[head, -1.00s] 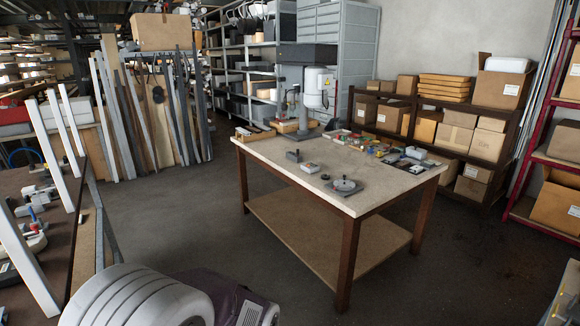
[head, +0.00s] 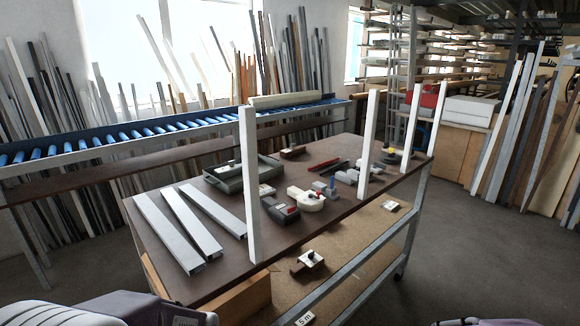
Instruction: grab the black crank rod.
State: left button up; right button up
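On the dark-topped cart (head: 225,280), a thin dark rod-like piece (head: 341,163) lies beside a red bar (head: 322,165), behind the white and grey tools. It is too small to tell whether it is the black crank rod. No other piece stands out clearly as the crank rod. Neither of my grippers shows in the head view. Only parts of my own body show at the bottom left and bottom right edges.
White upright posts (head: 249,170) rise from the cart's edges. Pale profiles (head: 205,220) lie at its left, near a grey-green tray (head: 233,179). A blue roller conveyor (head: 150,133) runs behind. Grey floor (head: 450,240) is open to the right.

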aim_at(340, 165)
jog(key=i+l+u, duration=0.2)
jog(key=l+u, duration=0.25)
jog(key=i+l+u, duration=0.1)
jog(key=l+u, duration=0.75)
jog(key=l, duration=0.2)
jog(key=l+u, duration=0.45)
jog(key=l, duration=0.15)
